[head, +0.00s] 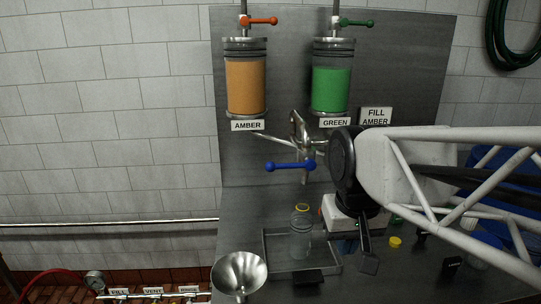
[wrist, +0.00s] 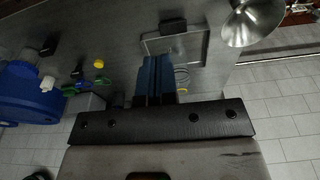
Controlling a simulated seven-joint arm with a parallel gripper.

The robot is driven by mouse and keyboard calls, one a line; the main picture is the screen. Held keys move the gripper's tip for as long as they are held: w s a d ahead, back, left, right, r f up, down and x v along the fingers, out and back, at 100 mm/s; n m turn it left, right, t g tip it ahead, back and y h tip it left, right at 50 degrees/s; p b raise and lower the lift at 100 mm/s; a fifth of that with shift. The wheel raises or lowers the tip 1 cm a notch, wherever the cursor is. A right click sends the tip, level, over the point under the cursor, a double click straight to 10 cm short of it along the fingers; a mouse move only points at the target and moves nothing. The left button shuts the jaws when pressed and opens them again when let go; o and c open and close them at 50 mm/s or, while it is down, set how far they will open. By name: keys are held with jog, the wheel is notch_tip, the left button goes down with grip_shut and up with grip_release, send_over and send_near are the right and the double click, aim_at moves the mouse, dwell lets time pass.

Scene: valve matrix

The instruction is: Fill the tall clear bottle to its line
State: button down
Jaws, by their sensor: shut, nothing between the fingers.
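The tall clear bottle (head: 300,236) stands upright in a shallow tray (head: 272,267) under the blue-handled valve (head: 290,166); it has a yellow band near its top and no coloured liquid shows in it. In the wrist view, a yellowish ring (wrist: 182,78) shows just right of my fingers, with the bottle mostly hidden. The amber tank (head: 245,86) and green tank (head: 332,90) hang above, with an orange handle (head: 262,20) and a green handle (head: 356,22). A sign (head: 376,116) reads FILL AMBER. My gripper (head: 368,263) is shut and empty, right of the bottle; its fingers show in the wrist view (wrist: 157,68).
A steel funnel (head: 239,273) is at the front left of the bench. A black block (head: 309,280) sits at the tray's front edge. A yellow cap (head: 395,242) and a small black block (head: 451,265) lie to the right. A blue container (wrist: 25,95) stands beyond.

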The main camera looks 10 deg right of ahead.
jog(key=w+a+r+g, duration=0.2)
jog(key=w+a+r, duration=0.1)
jog(key=w+r, duration=0.8)
notch_tip(320, 180, up, 10)
jog(key=g, duration=0.2)
send_over(286, 166)
jog(key=w, duration=0.4)
jog(key=shift+f, duration=0.1)
jog(key=s+f, duration=0.1)
jog(key=f, duration=0.3)
jog(key=s+f, duration=0.1)
jog(key=f, duration=0.8)
jog(key=shift+s+f, duration=0.25)
jog(key=shift+s, duration=0.15)
